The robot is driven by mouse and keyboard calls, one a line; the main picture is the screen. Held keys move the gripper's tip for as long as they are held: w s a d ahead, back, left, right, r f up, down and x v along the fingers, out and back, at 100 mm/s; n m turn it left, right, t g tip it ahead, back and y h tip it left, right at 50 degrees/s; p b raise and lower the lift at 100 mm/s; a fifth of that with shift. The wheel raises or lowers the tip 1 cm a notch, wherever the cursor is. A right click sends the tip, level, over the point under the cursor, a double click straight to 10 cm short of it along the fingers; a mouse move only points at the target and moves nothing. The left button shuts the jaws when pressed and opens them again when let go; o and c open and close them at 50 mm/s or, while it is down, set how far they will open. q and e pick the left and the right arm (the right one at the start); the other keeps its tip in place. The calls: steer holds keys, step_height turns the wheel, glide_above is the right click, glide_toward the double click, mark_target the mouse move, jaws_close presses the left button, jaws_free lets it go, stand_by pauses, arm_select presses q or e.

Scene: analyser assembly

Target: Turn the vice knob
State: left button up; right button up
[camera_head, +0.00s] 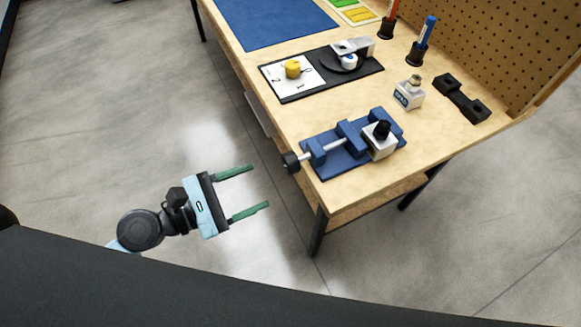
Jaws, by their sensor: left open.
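The blue vice (350,143) sits near the front corner of the wooden bench. Its black knob (291,162) sticks out past the bench's left edge on a metal screw. A light grey block with a black top (380,140) stands at the right end of the vice; whether it is clamped I cannot tell. My left gripper (260,189) is open and empty, with two green fingers pointing right toward the bench. It is apart from the knob, to its left and a little below it in the picture. My right gripper is not in view.
A pegboard (520,45) stands behind. The floor around my left gripper is clear.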

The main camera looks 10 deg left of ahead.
mark_target(284, 165)
arm_select(q)
steer(key=r, duration=0.1)
steer(key=n+h, duration=0.1)
steer(key=w+r+b, duration=0.1)
steer(key=shift+d+r+n+h, duration=0.3)
steer(key=shift+r+n+h, duration=0.05)
steer(key=shift+n+h, duration=0.05)
steer(key=shift+p+x, duration=0.5)
steer(key=shift+x, duration=3.4)
steer(key=shift+f, duration=0.1)
steer(key=c, duration=1)
